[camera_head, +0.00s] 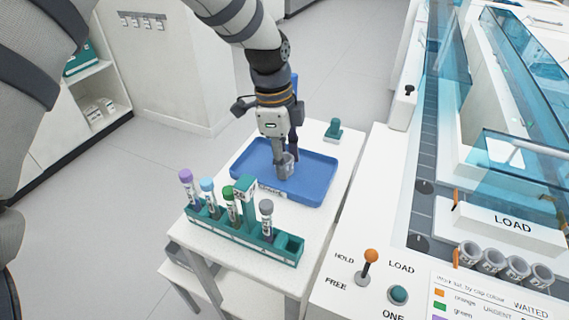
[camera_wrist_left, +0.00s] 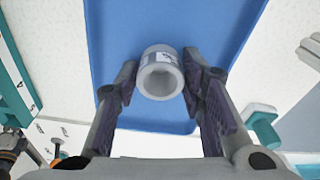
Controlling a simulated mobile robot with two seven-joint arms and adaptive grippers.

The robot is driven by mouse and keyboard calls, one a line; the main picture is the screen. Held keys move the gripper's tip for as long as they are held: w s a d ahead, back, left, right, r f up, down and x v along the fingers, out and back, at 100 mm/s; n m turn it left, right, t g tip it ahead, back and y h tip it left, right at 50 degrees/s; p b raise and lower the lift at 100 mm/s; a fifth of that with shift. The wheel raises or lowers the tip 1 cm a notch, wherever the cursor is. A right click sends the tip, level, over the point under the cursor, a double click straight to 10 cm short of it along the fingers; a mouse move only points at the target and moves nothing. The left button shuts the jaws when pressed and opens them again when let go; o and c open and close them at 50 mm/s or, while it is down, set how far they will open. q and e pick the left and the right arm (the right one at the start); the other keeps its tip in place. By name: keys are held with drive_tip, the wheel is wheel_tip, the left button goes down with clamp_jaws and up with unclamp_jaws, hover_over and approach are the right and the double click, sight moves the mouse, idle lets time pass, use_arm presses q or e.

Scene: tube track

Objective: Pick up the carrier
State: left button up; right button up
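The carrier (camera_head: 289,166) is a small grey open-topped cup with a white label, at the blue tray (camera_head: 317,163). In the left wrist view the carrier (camera_wrist_left: 161,76) is seen into its round opening, over the blue tray floor. My left gripper (camera_head: 284,163) points down over the tray. In the left wrist view its fingertips (camera_wrist_left: 160,80) sit on either side of the carrier, with no clear gap, and look shut on it. Whether the carrier's base touches the tray is hard to tell. My right gripper is not in view.
A teal rack (camera_head: 243,239) with capped tubes stands along the tray's near side. A teal knobbed object (camera_head: 333,129) is behind the tray's right corner. Several grey carriers (camera_head: 491,257) stand beside the LOAD track, at right, past a levered panel (camera_head: 370,257).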

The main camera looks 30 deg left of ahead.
sight(289, 162)
use_arm(q)
drive_tip(key=shift+c, duration=1)
drive_tip(key=shift+r, duration=0.1)
drive_tip(key=r, duration=0.4)
drive_tip(key=shift+s+d+r+p, duration=0.2)
drive_tip(key=shift+d+p, duration=0.1)
drive_tip(key=s+d+r+p, duration=0.2)
drive_tip(key=s+d+r, duration=0.6)
drive_tip(key=r, duration=0.5)
drive_tip(key=shift+s+d+r+p, duration=0.2)
drive_tip(key=shift+s+d+p, duration=0.15)
drive_tip(key=shift+d, duration=0.6)
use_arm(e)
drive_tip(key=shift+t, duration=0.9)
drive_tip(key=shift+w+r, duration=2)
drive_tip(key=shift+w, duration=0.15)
